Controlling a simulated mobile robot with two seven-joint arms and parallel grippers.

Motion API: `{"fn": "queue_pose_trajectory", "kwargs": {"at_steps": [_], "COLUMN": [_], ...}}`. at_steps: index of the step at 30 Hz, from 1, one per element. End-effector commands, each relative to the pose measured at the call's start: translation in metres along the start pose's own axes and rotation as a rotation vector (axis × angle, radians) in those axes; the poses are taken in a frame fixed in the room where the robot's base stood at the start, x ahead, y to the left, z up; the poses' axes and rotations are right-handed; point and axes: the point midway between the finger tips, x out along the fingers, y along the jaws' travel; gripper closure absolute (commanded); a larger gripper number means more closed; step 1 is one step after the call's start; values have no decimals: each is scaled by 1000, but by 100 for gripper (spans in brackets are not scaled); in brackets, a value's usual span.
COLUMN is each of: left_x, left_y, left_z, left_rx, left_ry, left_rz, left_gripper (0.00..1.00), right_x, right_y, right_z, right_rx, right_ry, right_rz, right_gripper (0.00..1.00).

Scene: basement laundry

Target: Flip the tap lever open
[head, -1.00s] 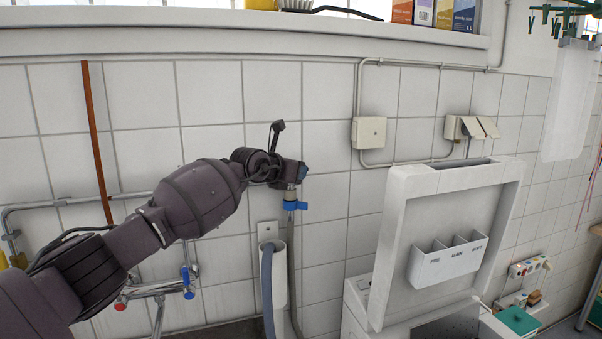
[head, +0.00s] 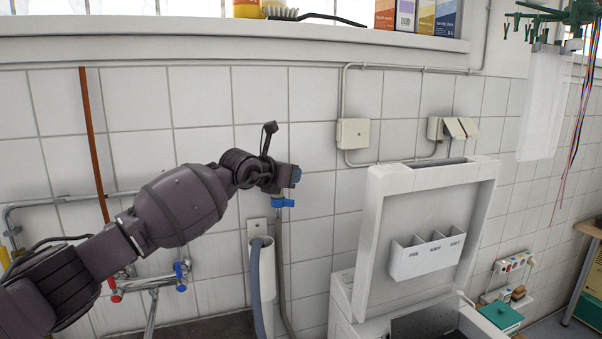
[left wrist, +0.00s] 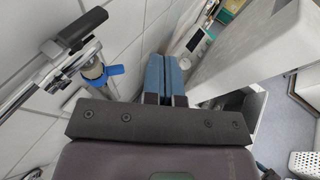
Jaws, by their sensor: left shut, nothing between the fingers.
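The tap's blue lever (head: 283,202) lies roughly level at the top of a thin pipe on the tiled wall. The tap body is mostly hidden behind my left gripper in the head view. My left gripper (head: 296,176) is just above the lever and slightly to its right, with its blue fingers shut and empty. In the left wrist view the blue lever (left wrist: 103,72) shows at the left, on a metal tap body (left wrist: 94,62). The shut fingers (left wrist: 166,78) stand to the right of it, apart from it in that picture. My right gripper is not in view.
A grey hose drops into a white standpipe (head: 260,262) below the lever. A mixer with red and blue knobs (head: 150,282) is at lower left. A white washing machine with raised lid (head: 375,235) stands to the right. A window sill (head: 200,45) runs above.

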Motion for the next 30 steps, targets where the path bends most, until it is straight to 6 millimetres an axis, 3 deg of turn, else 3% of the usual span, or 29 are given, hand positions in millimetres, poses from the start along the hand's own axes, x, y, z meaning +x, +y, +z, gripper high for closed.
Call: {"fn": "queue_pose_trajectory", "kwargs": {"at_steps": [6, 12, 30], "left_x": [-17, -29, -34], "left_y": [-26, -42, -50], "left_z": [4, 6, 10], "left_rx": [2, 0, 15], "left_ry": [-1, -2, -11], "left_rz": [-3, -2, -3], "left_gripper": [100, 100, 100], "right_x": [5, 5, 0], "right_y": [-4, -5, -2], "right_z": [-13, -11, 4], "right_rx": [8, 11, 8], "right_ry": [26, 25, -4], "right_rz": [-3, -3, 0], "right_gripper": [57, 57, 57]}}
